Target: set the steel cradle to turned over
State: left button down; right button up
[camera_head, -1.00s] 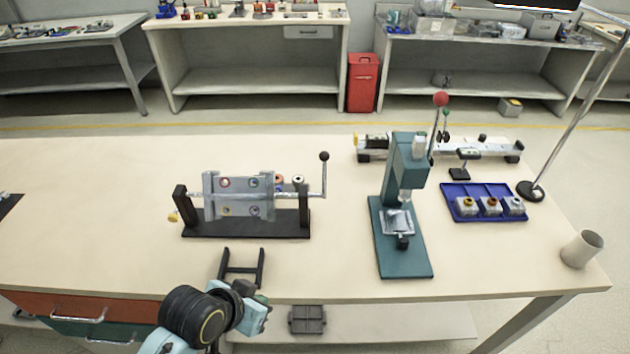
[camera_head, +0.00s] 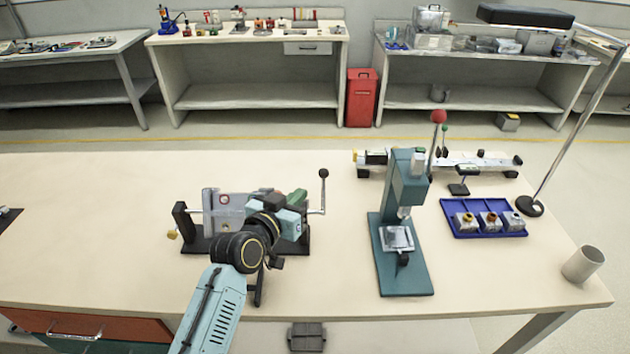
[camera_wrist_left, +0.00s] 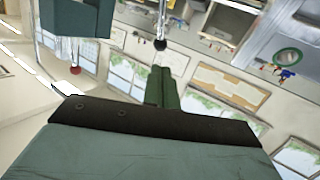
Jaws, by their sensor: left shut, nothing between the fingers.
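The steel cradle (camera_head: 220,212) is a grey plate with flanged ends, hung on a shaft between dark posts on a black base. Its face is toward me, and a red-ringed hole shows on it. A crank with a black knob (camera_head: 323,174) stands up at its right end; the knob also shows in the wrist view (camera_wrist_left: 160,44). My left gripper (camera_head: 298,198) is shut and empty, in front of the cradle's right part and left of the crank. Its green fingers (camera_wrist_left: 162,85) lie together in the wrist view. The arm hides the cradle's lower right; contact cannot be told.
A teal press (camera_head: 405,220) with a red-knobbed lever stands right of the crank. Beyond it are a blue tray (camera_head: 484,230) with several blocks, a lamp stand (camera_head: 530,206) and a beige cup (camera_head: 582,264).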

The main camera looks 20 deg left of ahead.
aim_at(321, 175)
pick_arm(q)
jog(key=x, duration=0.8)
jog(key=shift+w+f+b, duration=0.1)
jog(key=shift+w+b, duration=0.15)
jog(key=shift+b, duration=0.05)
pick_arm(e)
jog(key=shift+f, duration=0.3)
jog(key=shift+a+r, duration=0.1)
